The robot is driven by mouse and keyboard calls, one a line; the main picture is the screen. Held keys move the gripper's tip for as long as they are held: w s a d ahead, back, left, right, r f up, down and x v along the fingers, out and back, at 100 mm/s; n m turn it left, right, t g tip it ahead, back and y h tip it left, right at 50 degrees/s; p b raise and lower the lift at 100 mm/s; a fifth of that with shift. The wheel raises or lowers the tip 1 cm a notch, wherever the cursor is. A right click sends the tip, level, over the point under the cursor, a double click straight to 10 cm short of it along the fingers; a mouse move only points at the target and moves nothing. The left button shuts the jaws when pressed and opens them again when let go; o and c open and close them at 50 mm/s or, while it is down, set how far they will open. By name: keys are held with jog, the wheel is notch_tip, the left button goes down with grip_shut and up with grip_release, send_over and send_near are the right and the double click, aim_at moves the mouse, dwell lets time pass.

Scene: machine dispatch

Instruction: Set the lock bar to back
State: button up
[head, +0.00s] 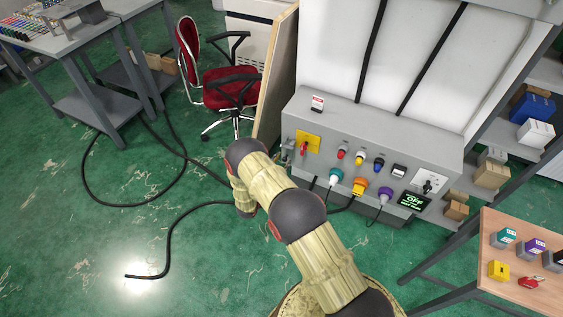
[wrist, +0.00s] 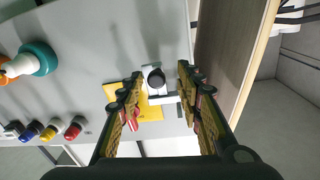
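The grey control panel (head: 420,140) carries a yellow plate (head: 313,136) with a red handle (head: 304,148) at its left end. In the wrist view the yellow plate (wrist: 112,91) shows partly behind a finger. A black round knob (wrist: 156,78) on a pale metal mount, seemingly the lock bar, stands beside the plate, with a short light bar (wrist: 164,99) next to it. My gripper (wrist: 159,74) is open, its fingers on either side of the knob with visible gaps. The gripper is not clearly visible in the head view. The bar's present setting cannot be told.
A wooden board (head: 276,75) stands close to the panel's left end; it also shows right of my gripper in the wrist view (wrist: 228,45). Coloured buttons and plugs (head: 360,186) line the panel. A red chair (head: 225,85) and a side table (head: 500,255) stand nearby.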

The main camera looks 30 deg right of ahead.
jog(key=v, duration=1.1)
jog(key=shift+a, duration=0.25)
jog(key=shift+s, duration=0.15)
